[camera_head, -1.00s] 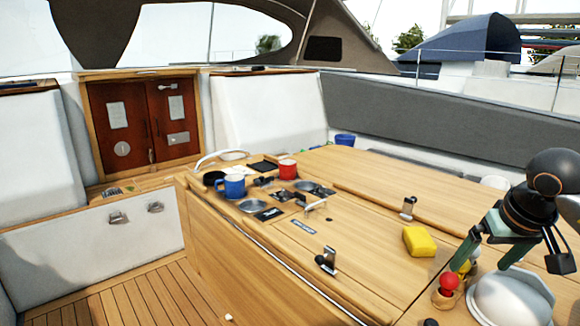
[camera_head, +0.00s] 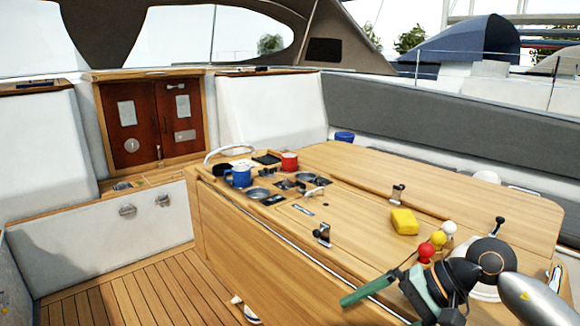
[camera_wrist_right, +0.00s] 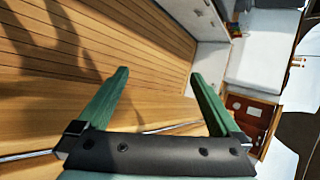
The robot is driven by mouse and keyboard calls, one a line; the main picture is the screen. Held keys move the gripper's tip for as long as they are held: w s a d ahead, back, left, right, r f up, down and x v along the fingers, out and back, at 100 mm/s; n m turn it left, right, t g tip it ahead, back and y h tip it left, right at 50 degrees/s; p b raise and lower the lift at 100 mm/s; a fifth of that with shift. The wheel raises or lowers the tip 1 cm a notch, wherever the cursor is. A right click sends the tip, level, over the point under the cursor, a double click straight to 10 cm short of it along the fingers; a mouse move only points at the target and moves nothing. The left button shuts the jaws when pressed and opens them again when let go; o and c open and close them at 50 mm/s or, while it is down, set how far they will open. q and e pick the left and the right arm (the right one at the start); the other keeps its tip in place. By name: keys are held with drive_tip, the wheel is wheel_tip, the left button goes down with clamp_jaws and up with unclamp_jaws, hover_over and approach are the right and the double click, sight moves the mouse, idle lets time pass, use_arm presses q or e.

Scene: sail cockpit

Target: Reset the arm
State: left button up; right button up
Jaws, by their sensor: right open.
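My right arm comes in from the lower right in the head view. Its right gripper (camera_head: 375,306) has green fingers and sits low at the table's front edge, tilted toward the lower left. In the right wrist view the two green fingers stand wide apart (camera_wrist_right: 160,73) with nothing between them. Behind them show the wooden floor (camera_wrist_right: 110,40) and the cabin doors (camera_wrist_right: 250,112). My left gripper is not in either view.
The wooden table (camera_head: 350,200) holds a yellow sponge (camera_head: 404,221), a blue mug (camera_head: 238,176) and a red mug (camera_head: 289,161). Red, yellow and white balls (camera_head: 438,238) stand close beside my right arm. The slatted floor (camera_head: 150,285) left of the table is mostly clear.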

drive_tip(key=s+a+r+m+t+y+p, duration=0.1)
drive_tip(key=s+a+r+m+t+y, duration=0.15)
drive_tip(key=a+m+y, duration=1)
drive_tip(key=d+f+n+t+h+p, duration=0.1)
drive_tip(key=d+f+n+t+h, duration=0.6)
drive_tip(key=n, duration=1)
drive_tip(key=d+f+n+t+h, duration=0.5)
drive_tip(key=f+n+h, duration=0.3)
drive_tip(key=n, duration=1)
drive_tip(key=s+d+f+m+g+h, duration=0.2)
drive_tip(key=s+f+m+g, duration=0.1)
drive_tip(key=s+f+m, duration=0.4)
drive_tip(key=s+d+f+m+g+h+p, duration=0.1)
drive_tip(key=s+f+m+g+h, duration=0.1)
drive_tip(key=s+f+m, duration=0.5)
wheel_tip(320, 180, down, 2)
drive_tip(key=shift+s+d+f+g, duration=0.1)
drive_tip(key=shift+s+d+g, duration=0.3)
drive_tip(key=shift+g, duration=0.45)
drive_tip(key=shift+h, duration=0.25)
